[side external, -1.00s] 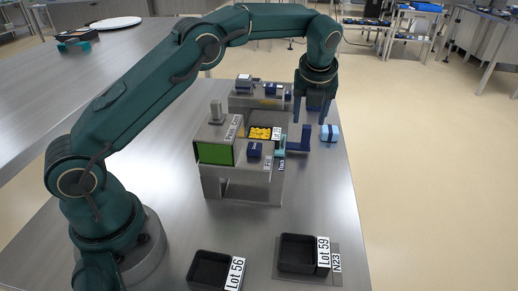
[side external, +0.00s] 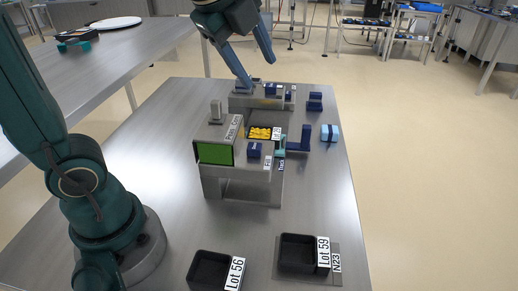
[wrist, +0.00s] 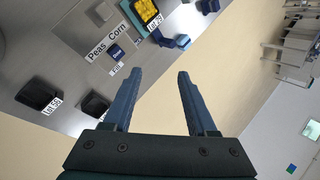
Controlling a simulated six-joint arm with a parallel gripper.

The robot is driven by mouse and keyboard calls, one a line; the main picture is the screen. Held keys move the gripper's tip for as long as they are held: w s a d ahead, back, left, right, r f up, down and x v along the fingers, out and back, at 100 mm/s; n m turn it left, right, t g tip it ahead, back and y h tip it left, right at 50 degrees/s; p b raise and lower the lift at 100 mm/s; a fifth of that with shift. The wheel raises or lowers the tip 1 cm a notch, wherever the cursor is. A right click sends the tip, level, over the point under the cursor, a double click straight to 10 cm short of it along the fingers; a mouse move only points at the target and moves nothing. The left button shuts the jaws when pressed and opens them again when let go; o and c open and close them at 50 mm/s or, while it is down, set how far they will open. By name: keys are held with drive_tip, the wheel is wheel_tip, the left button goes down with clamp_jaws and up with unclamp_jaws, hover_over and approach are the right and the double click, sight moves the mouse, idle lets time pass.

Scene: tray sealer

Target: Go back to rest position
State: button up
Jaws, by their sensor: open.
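My gripper (side external: 258,60) is raised above the far end of the steel table in the side view, tilted, with its two blue fingers spread and nothing between them. In the wrist view my gripper (wrist: 158,75) also shows its fingers apart and empty. The tray sealer (side external: 243,180) stands on the table below, with a green screen on its front. A tray with yellow contents (side external: 262,133) sits in the sealer. It also shows in the wrist view (wrist: 146,11).
Two black trays stand at the near edge, labelled Lot 56 (side external: 210,270) and Lot 59 (side external: 298,254). Blue blocks (side external: 330,133) sit by the right edge. A second table (side external: 100,80) is at left. The air around my gripper is clear.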

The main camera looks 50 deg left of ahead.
drive_tip(key=s+d+f+n+h, duration=0.1)
drive_tip(key=s+d+f+n, duration=0.1)
drive_tip(key=s+f+n, duration=0.7)
drive_tip(key=shift+s+d+f+n+g+h, duration=0.35)
drive_tip(key=shift+s+n, duration=1.35)
drive_tip(key=shift+n, duration=2.4)
drive_tip(key=shift+r, duration=0.1)
